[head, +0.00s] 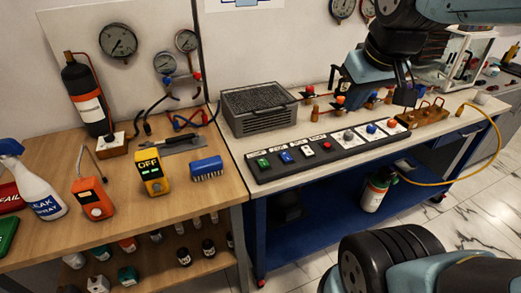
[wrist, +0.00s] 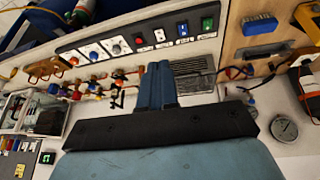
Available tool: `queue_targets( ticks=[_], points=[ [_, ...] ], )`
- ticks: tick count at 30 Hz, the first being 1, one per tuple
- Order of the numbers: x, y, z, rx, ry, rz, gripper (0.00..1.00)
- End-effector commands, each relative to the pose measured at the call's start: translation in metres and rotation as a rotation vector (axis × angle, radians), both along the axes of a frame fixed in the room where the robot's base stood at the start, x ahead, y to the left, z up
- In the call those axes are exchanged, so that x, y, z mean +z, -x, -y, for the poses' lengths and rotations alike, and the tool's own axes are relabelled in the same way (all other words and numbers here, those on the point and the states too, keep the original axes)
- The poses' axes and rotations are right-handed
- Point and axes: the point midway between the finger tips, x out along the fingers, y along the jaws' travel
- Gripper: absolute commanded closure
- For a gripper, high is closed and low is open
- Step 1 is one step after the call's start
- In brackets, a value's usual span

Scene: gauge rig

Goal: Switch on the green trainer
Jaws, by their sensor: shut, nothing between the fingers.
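A long black control strip (head: 330,152) lies along the front of the white bench. Blue (head: 285,157) and white (head: 308,150) rockers and a red button (head: 327,146) follow to the right. I cannot tell whether the green switch is on. My gripper (wrist: 155,72) is shut and empty; in the head view it hangs over the bench's back part (head: 362,76), right of the green switch and apart from it.
A grey vented box (head: 263,108) stands behind the strip's left half. Pipe fittings with coloured valves (head: 312,100) lie behind its middle, under my arm. A wooden table (head: 130,210) with a yellow meter (head: 151,172) stands left.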

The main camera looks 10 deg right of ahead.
Motion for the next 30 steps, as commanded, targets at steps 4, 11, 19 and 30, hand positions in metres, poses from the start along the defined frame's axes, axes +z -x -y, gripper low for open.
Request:
queue_targets(
  ticks=[4,11,19,30],
  points=[
    [-0.006,-0.030,-0.016,0.218,0.084,-0.082,1.00],
    [-0.025,-0.075,-0.047,0.592,0.193,-0.200,1.00],
    [-0.060,-0.123,-0.091,1.050,0.274,-0.321,1.00],
    [-0.115,-0.163,-0.146,1.570,0.300,-0.422,1.00]
  ],
)
